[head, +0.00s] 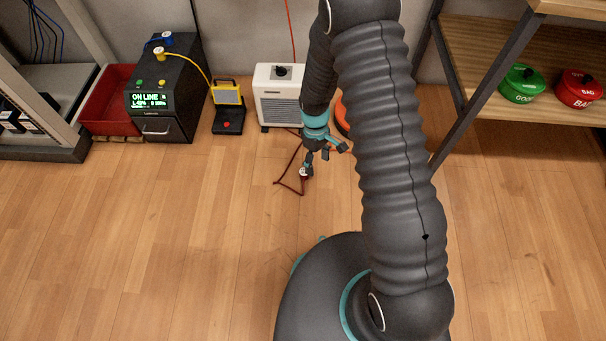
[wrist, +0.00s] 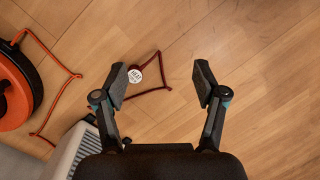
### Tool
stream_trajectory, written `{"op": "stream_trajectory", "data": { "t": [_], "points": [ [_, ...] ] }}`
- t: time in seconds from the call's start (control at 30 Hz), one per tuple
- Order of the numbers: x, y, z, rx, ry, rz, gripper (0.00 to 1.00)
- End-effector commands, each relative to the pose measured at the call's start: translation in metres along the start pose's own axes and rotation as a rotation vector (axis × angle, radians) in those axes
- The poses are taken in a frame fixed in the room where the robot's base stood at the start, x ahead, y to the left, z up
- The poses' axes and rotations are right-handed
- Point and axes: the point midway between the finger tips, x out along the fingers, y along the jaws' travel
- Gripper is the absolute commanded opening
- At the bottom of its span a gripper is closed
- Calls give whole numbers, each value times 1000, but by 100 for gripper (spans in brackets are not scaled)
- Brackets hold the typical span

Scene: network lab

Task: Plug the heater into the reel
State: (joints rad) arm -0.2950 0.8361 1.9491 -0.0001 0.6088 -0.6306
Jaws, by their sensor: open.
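The white heater (head: 279,108) stands against the back wall; part of it also shows at the lower left of the wrist view (wrist: 72,150). Its round white plug (wrist: 135,76) has a red label and a dark red cord, and appears to lie on the floor. My gripper (wrist: 165,82) is open and empty, with the plug showing close to its left fingertip rather than midway between the fingers. In the head view my gripper (head: 325,160) hangs in front of the heater. The orange and black reel (wrist: 14,88) is at the wrist view's left edge; my arm mostly hides it (head: 342,116) in the head view.
A black power unit (head: 166,95), a red bin (head: 108,105) and a small yellow and black device (head: 228,108) stand left of the heater. A shelf at right holds green (head: 523,84) and red (head: 579,90) pots. The front floor is clear.

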Motion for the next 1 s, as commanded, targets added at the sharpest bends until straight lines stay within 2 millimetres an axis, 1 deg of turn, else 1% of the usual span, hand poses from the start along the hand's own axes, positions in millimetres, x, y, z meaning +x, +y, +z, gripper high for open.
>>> {"op": "stream_trajectory", "data": {
  "t": [0.03,0.1,0.2,0.3,0.37,0.5,0.57,0.7,0.8,1.0],
  "points": [
    [16,2,-7,-43,-3,-1,71],
    [32,7,-17,-111,2,5,71],
    [53,15,-32,-217,17,20,71],
    [66,27,-50,-338,47,52,71],
    [66,36,-62,-409,70,80,71],
    [53,53,-86,-566,120,157,71],
    [50,58,-92,-628,131,182,71],
    [48,61,-96,-741,137,215,71],
    [48,62,-97,-786,135,223,71],
    [48,61,-97,-807,133,224,71]
  ]
}}
